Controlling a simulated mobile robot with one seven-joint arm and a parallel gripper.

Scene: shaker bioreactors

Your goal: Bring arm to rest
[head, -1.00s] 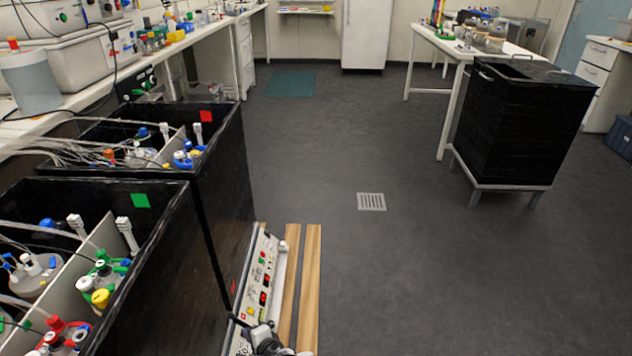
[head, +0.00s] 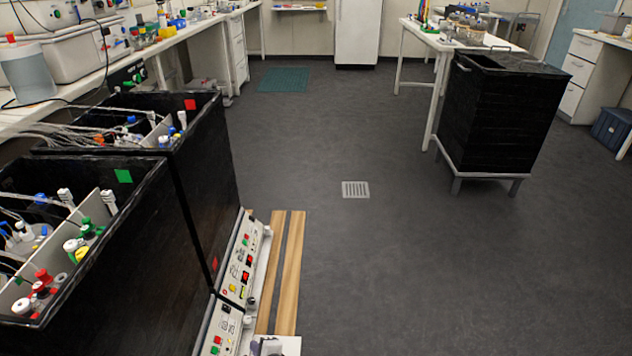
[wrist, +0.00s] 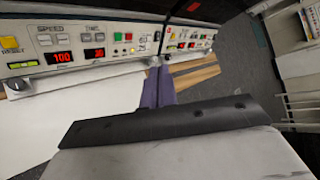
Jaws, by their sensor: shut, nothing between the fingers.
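My gripper (wrist: 158,88) shows in the wrist view as two purple fingers side by side, shut and empty. It points toward the control panels of the shakers, and I cannot tell the exact gap to them. A white part of my arm shows at the bottom edge of the head view; the fingers are not clear there. The near black shaker box (head: 110,235) has a green mark, and the far one (head: 205,145) has a red mark. Their control panels (head: 240,262) face the aisle. In the wrist view a panel (wrist: 75,48) has lit red displays, one reading 100.
Wooden slats (head: 289,275) lie on the floor beside the panels. A floor drain (head: 355,189) lies in the open grey floor. A black bin on a white stand (head: 500,115) is at the right by a table. A long bench (head: 80,92) runs along the left.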

